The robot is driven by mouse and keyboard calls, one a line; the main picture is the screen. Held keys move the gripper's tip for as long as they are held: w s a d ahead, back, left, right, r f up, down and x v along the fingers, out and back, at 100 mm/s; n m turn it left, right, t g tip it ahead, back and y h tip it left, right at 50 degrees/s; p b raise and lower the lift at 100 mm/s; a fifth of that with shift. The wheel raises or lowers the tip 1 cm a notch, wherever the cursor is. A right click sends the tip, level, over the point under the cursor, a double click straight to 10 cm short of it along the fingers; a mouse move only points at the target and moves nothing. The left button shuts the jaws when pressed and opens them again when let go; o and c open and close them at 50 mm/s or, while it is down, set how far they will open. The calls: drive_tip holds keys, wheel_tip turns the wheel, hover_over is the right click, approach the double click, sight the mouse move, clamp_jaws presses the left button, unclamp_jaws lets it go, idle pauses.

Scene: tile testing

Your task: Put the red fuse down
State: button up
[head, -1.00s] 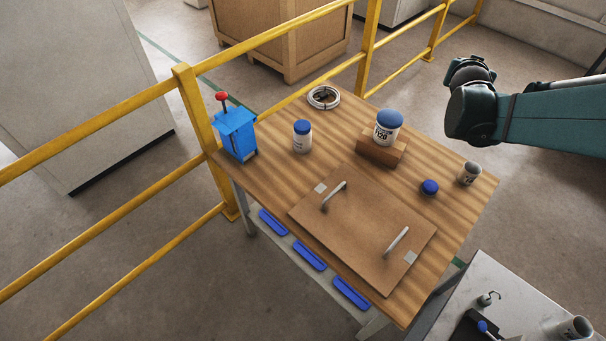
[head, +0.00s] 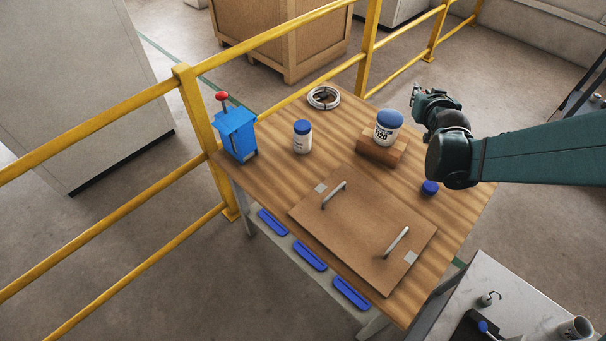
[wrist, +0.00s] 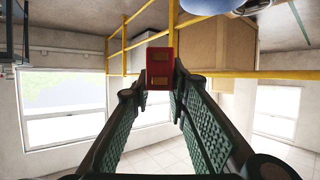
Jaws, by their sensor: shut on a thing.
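The red fuse (wrist: 159,56) is a small red block with tan patches, held between the fingertips of my gripper (wrist: 160,80) in the wrist view. My gripper is shut on it. In the head view my gripper (head: 416,100) is raised at the right side of the wooden table (head: 275,165), to the right of the blue-lidded 1120 jar (head: 386,132). The fuse cannot be made out in the head view.
The jar stands on a wooden block (head: 378,154). A brown board with two handles (head: 350,230) lies at the front. A blue box with a red knob (head: 236,135), a small jar (head: 302,142), a wire coil (head: 323,98) and a blue cap (head: 430,187) stand around.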

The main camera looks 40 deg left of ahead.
drive_tip(key=s+a+f+n+g+y, duration=0.1)
drive_tip(key=s+a+n+g+y, duration=0.5)
drive_tip(key=s+a+n+g, duration=0.7)
drive_tip(key=s+a+r+n+g+h, duration=0.1)
drive_tip(key=s+a+r+n+g, duration=0.2)
drive_tip(key=s, duration=0.4)
drive_tip(key=s+a+r+n+g+h, duration=0.2)
drive_tip(key=s+a+r, duration=0.1)
drive_tip(key=s+r, duration=0.3)
drive_tip(key=s+a+r+n+g+h, duration=0.1)
drive_tip(key=s+a+r+n+g, duration=0.15)
drive_tip(key=s, duration=0.55)
wheel_tip(320, 180, down, 26)
drive_tip(key=shift+w+r+m, duration=0.2)
drive_tip(key=shift+r+m, duration=0.05)
drive_tip(key=shift+m, duration=0.1)
drive_tip(key=shift+a+f, duration=0.1)
drive_tip(key=shift+f, duration=0.05)
drive_tip(key=shift+f+b, duration=1.05)
drive_tip(key=shift+f, duration=1.9)
drive_tip(key=shift+f+b, duration=0.55)
drive_tip(key=shift+f, duration=1.35)
